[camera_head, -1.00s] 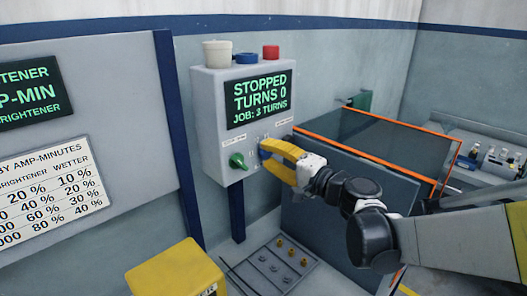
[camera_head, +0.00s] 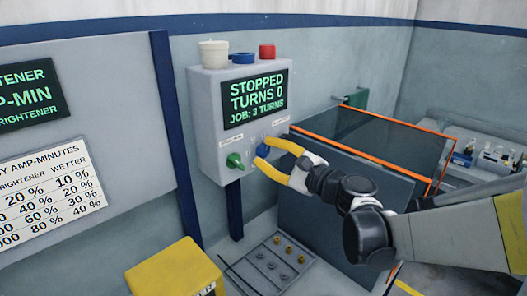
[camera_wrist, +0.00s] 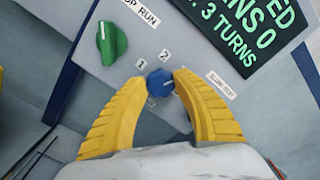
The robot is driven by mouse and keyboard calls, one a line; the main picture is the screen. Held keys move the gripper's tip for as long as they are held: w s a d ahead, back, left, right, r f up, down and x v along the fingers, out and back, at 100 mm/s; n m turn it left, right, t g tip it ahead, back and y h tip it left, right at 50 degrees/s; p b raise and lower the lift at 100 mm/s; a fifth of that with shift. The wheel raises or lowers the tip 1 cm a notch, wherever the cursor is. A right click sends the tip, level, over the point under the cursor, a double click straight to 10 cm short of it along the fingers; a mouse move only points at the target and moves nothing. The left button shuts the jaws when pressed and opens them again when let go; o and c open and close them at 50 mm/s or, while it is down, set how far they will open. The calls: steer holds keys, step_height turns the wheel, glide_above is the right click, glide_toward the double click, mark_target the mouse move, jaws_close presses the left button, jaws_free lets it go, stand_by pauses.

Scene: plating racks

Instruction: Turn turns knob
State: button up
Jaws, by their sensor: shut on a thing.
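My gripper (camera_head: 259,151) is shut on this knob, one finger on each side. A green knob (camera_head: 234,161) is left of it, under a stop/run label; it also shows in the wrist view (camera_wrist: 111,43), clear of my fingers.
An orange-edged tank (camera_head: 370,145) stands right, behind my arm.

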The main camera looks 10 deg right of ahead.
steer(key=shift+m, duration=0.7)
steer(key=o, duration=1.2)
steer(key=v, duration=1.2)
steer(key=shift+a, duration=0.1)
